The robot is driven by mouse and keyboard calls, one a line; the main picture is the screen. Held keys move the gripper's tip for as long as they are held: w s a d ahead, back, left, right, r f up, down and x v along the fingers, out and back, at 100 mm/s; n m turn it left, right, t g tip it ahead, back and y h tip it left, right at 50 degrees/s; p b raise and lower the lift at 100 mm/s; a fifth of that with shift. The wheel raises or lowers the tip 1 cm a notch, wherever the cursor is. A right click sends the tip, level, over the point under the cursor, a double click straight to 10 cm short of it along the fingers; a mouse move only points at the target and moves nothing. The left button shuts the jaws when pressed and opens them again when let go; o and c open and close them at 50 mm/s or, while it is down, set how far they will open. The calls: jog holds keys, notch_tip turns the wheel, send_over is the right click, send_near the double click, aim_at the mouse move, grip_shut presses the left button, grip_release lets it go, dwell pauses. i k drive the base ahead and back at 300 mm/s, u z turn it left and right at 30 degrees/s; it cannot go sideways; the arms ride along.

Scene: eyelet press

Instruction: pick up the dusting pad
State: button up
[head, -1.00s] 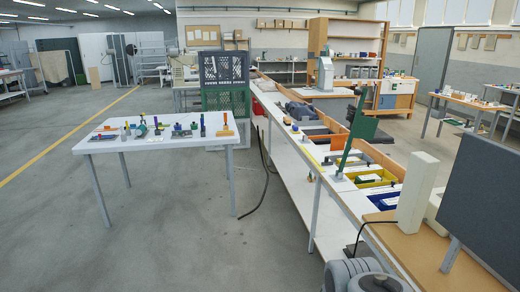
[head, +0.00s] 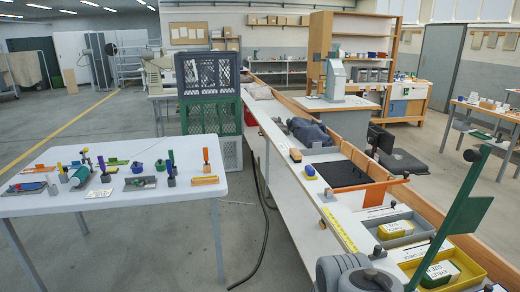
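I cannot tell for certain which thing is the dusting pad. A small blue block with a yellow part (head: 309,171) lies on the white long bench (head: 283,163). A small tan block with a dark top (head: 296,155) lies just beyond it. Several small tools, some upright with coloured handles, stand on the white table (head: 120,204) at the left, and a pad among them is too small to make out. My gripper is not in view; only a grey rounded part of my arm shows at the bottom.
On the bench are a dark blue-grey cloth heap (head: 309,132), a black mat (head: 343,174), a grey bin (head: 398,230) and a yellow bin (head: 443,270). A green flag-shaped lever (head: 467,214) rises at right. Stacked crates (head: 209,110) stand between table and bench. Floor is clear at left.

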aim_at(310, 173)
jog(key=i, duration=2)
jog(key=u, duration=0.5)
jog(key=i, duration=1.15)
jog(key=u, duration=0.05)
